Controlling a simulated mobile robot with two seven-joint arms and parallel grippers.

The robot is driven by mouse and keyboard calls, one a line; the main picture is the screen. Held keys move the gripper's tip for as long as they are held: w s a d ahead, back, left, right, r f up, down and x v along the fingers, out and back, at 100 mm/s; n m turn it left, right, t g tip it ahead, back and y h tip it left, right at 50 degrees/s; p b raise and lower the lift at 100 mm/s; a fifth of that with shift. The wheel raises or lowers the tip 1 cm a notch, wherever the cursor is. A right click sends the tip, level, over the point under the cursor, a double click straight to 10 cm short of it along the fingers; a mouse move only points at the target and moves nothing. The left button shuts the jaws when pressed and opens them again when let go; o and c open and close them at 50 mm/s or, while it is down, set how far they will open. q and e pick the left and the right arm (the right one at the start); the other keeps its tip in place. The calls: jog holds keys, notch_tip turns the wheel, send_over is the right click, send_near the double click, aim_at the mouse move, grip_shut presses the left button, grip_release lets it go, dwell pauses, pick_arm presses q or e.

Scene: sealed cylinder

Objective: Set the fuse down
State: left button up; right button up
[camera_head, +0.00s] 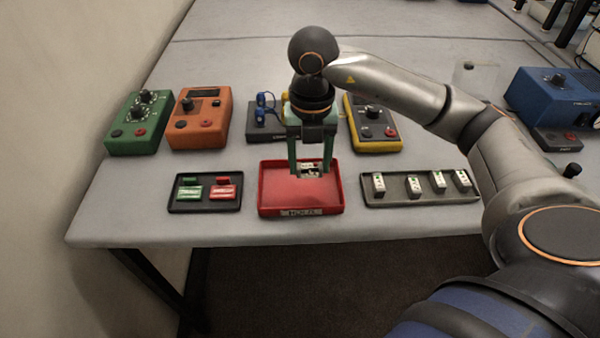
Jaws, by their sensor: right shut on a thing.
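My right gripper (311,170) points down over the red tray (276,203) and is shut on a small pale fuse (309,167). The fuse is between the fingertips, inside the tray's outline near its back; I cannot tell whether it touches the tray floor. The rest of the red tray's floor looks bare. Several similar white pieces with green marks stand in a dark tray (412,201) to the right. My left gripper is not in view.
A black tray (205,206) with green and red pieces lies left of the red tray. Behind stand a green box (139,122), an orange box (200,119), a dark device with blue leads (265,121) and a yellow meter (373,124). A blue box (552,98) is at right.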

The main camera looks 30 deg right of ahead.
aim_at(300, 189)
jog(key=shift+w+a+f, duration=0.35)
jog(key=shift+w+f, duration=0.35)
jog(key=shift+f, duration=0.15)
jog(key=shift+w+a+f+p, duration=0.1)
jog(key=shift+w+f+p, duration=0.05)
jog(key=shift+f, duration=0.8)
jog(key=shift+w+f+p, duration=0.1)
jog(key=shift+f+p, duration=0.05)
jog(key=shift+f, duration=0.8)
jog(key=shift+f, duration=0.2)
jog(key=o, duration=1.3)
jog(key=shift+r, duration=0.1)
jog(key=shift+o, duration=0.2)
notch_tip(300, 189, up, 12)
jog(key=shift+r+p, duration=0.15)
jog(key=shift+p, duration=0.15)
